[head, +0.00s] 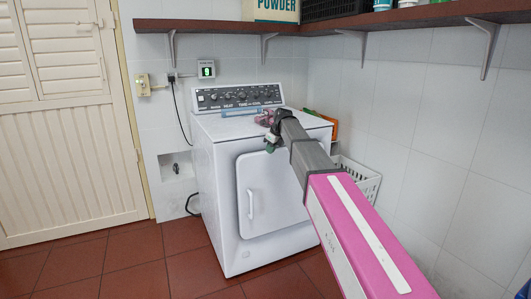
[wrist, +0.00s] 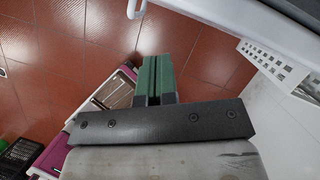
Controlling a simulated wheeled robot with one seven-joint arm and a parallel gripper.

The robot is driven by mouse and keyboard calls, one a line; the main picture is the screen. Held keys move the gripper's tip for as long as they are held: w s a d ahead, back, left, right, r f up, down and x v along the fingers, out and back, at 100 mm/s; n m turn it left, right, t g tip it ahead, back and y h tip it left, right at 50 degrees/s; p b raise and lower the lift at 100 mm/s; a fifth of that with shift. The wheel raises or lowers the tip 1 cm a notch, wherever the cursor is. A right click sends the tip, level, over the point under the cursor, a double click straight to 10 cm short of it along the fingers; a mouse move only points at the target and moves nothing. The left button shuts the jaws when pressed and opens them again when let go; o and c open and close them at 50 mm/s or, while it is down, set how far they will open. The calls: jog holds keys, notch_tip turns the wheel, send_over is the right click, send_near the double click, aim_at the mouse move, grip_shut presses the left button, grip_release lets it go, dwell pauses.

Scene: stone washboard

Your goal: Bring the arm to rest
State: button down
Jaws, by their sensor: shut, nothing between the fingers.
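My arm reaches out from the lower right in the head view, in front of the white dryer (head: 225,185). My gripper (head: 269,147) is at its far end, near the dryer's upper front edge. Whether it touches the dryer cannot be told. In the wrist view, the green fingers of my gripper (wrist: 157,62) are together with nothing between them. The tiled floor and part of a white edge with a handle (wrist: 136,8) show beyond them.
The dryer's front door (head: 270,205) is shut. A perforated white basket (head: 358,180) stands right of the dryer, by the tiled wall. A brown shelf (head: 330,22) runs overhead with a powder box (head: 276,10). Red floor tiles (head: 130,260) are clear at left.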

jog(key=s+a+v, duration=0.1)
jog(key=v, duration=0.6)
jog(key=s+d+f+n+h, duration=0.1)
jog(key=s+d+f+n, duration=0.3)
jog(key=f, duration=0.3)
jog(key=s+d+f+n, duration=0.3)
jog(key=s+d+f, duration=0.15)
jog(key=f, duration=0.35)
jog(key=s+d+f+n+g+h, duration=0.1)
jog(key=s+d+f+n, duration=0.7)
jog(key=s+f, duration=0.3)
jog(key=s+d+f+n+g+h, duration=0.1)
jog(key=s+d+f+n, duration=0.7)
jog(key=s+f, duration=0.3)
jog(key=shift+s+d+f+n+h, duration=0.2)
jog(key=shift+s+d+n+h, duration=0.3)
jog(key=shift+s, duration=0.5)
jog(key=shift+a, duration=0.2)
